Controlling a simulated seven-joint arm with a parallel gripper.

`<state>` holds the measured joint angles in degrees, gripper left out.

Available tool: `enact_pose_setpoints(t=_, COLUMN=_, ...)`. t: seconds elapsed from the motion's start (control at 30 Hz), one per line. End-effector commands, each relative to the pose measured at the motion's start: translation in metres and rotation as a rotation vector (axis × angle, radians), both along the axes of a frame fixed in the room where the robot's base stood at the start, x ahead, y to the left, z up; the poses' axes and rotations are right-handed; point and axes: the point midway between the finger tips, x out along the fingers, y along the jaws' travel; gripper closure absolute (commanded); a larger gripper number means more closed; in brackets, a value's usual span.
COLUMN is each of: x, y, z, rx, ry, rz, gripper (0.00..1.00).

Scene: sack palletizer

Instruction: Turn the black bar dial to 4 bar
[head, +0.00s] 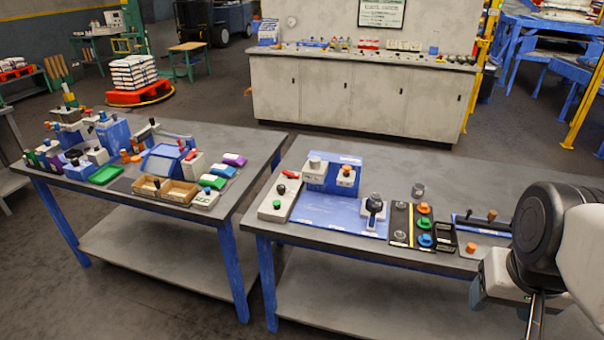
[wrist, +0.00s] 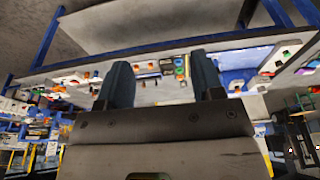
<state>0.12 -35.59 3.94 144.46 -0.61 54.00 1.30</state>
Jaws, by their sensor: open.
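A black knob (head: 375,203) on a grey body stands at the right of a blue panel (head: 340,217) on the right table. It looks like the bar dial, but its scale and setting are too small to read. My gripper (wrist: 162,78) is open and empty in the wrist view, its two dark fingers apart. In the head view my gripper (head: 535,315) is at the lower right, partly cut off by the frame edge. It is well to the right of the black knob and apart from it. I cannot pick out the knob surely in the wrist view.
White boxes with a grey knob (head: 314,162) and an orange knob (head: 346,171) stand at the back of the panel. A box with a green button (head: 276,205) is left.

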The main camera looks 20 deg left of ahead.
Motion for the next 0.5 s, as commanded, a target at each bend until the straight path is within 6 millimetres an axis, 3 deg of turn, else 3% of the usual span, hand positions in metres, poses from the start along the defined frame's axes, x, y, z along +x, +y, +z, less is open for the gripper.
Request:
enact_pose_setpoints(t=0.27, x=0.039, y=0.012, z=0.014, rx=0.006, ry=0.015, rz=0.006, gripper=0.39)
enact_pose_setpoints(t=0.5, x=0.091, y=0.032, z=0.029, rx=0.012, ry=0.032, rz=0.012, gripper=0.39)
